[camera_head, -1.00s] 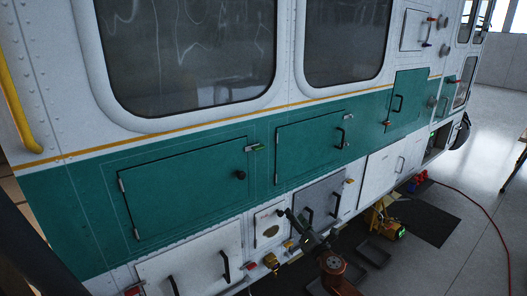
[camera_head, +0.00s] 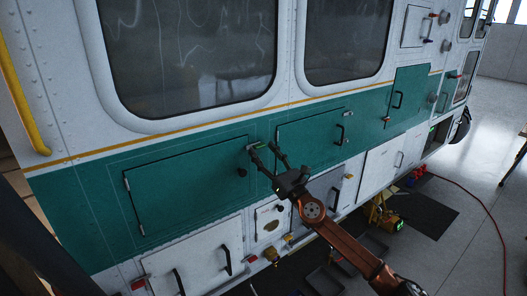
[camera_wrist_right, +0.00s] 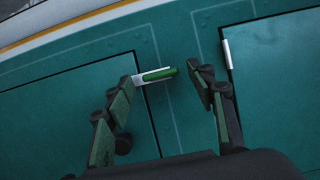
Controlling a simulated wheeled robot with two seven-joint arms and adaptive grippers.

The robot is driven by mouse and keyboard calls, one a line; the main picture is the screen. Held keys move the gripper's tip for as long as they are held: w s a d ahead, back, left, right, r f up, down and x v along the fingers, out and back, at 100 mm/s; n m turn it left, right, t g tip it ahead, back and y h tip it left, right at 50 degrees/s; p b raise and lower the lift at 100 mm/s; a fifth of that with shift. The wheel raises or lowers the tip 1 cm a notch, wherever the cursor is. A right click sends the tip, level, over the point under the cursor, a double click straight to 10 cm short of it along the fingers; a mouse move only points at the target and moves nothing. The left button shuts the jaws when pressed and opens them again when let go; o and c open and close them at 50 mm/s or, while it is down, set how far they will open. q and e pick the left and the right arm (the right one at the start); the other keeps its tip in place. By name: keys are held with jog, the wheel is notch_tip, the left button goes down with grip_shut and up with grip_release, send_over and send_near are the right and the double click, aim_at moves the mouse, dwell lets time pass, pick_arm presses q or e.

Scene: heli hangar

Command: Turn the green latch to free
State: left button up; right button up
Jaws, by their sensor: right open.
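The green latch (camera_head: 257,145) sits at the upper right corner of a green hatch (camera_head: 190,190) on the vehicle's side. In the right wrist view the latch (camera_wrist_right: 160,74) is a green bar on a pale plate, lying close to level. My right gripper (camera_head: 264,149) is open and in front of the panel, its fingers pointing up at the latch. In the wrist view the latch appears between the two fingertips (camera_wrist_right: 161,80). I cannot tell whether either finger touches it. My left gripper is not in view.
A second green hatch (camera_head: 305,150) is just right of the latch. White lower doors (camera_head: 195,270) have black handles. The floor at right (camera_head: 460,150) is largely clear, with a red hose (camera_head: 485,215) across it.

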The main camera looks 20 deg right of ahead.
jog(key=shift+w+a+r, duration=0.1)
jog(key=shift+w, duration=0.25)
jog(key=shift+c, duration=0.5)
jog(key=c, duration=1.1)
jog(key=shift+o, duration=0.2)
